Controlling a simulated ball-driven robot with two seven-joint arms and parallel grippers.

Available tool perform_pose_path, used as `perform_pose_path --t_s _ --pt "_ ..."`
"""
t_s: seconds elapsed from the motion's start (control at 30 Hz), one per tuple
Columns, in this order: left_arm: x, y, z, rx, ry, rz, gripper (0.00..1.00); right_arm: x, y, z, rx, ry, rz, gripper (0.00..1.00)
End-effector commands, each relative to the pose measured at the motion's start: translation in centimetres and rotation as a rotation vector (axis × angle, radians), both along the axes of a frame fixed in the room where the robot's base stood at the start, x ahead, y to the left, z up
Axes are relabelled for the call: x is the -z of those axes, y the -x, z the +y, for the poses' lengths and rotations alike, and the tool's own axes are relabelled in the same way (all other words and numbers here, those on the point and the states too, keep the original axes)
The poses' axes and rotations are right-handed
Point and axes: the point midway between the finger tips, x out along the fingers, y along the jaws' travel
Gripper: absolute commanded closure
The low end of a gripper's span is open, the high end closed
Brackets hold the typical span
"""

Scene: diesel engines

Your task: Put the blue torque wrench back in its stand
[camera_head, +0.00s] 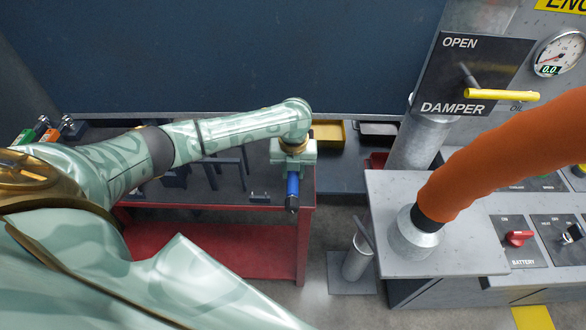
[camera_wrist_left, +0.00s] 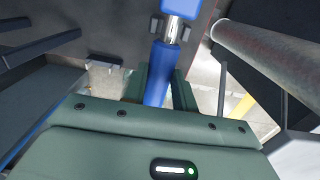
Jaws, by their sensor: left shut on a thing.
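The blue torque wrench (camera_head: 292,190) hangs upright below my left gripper (camera_head: 292,172), at the right end of the red workbench (camera_head: 240,242). In the left wrist view the gripper's green fingers (camera_wrist_left: 160,90) are shut around the wrench's blue handle (camera_wrist_left: 161,70); a bright metal section and another blue part show beyond it. Dark upright brackets (camera_head: 226,172) stand on the bench left of the wrench and look like its stand; dark arms of it also show in the left wrist view (camera_wrist_left: 38,45). My right gripper is not in view.
A grey console (camera_head: 465,262) with a thick orange hose (camera_head: 500,160) stands at right. A grey post (camera_head: 357,258) on a floor plate stands between bench and console. A yellow tray (camera_head: 328,133) lies behind. Green and orange items (camera_head: 40,125) are at far left.

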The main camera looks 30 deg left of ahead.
Motion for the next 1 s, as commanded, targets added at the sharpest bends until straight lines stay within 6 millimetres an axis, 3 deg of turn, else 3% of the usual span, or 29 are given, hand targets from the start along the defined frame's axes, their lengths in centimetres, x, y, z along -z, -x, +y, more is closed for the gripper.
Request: perform_pose_path --t_s 0.27,0.3,0.37,0.57,0.63,1.0 --pt "0.19 -0.06 -0.05 0.001 0.000 -0.004 1.00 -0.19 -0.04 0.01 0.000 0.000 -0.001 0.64" --pt "0.19 -0.07 -0.05 0.001 0.000 -0.004 0.64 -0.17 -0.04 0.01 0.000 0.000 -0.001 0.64" --pt "0.20 -0.07 -0.04 0.001 0.000 -0.004 0.47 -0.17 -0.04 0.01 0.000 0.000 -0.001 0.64" --pt "0.25 -0.02 -0.03 0.001 0.000 -0.002 0.47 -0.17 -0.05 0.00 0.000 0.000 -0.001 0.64" --pt "0.35 0.07 -0.04 0.001 0.000 0.000 0.35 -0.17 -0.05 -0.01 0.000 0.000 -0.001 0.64" --pt "0.16 0.02 -0.03 0.001 0.000 -0.001 0.35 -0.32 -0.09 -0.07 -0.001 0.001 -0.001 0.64"
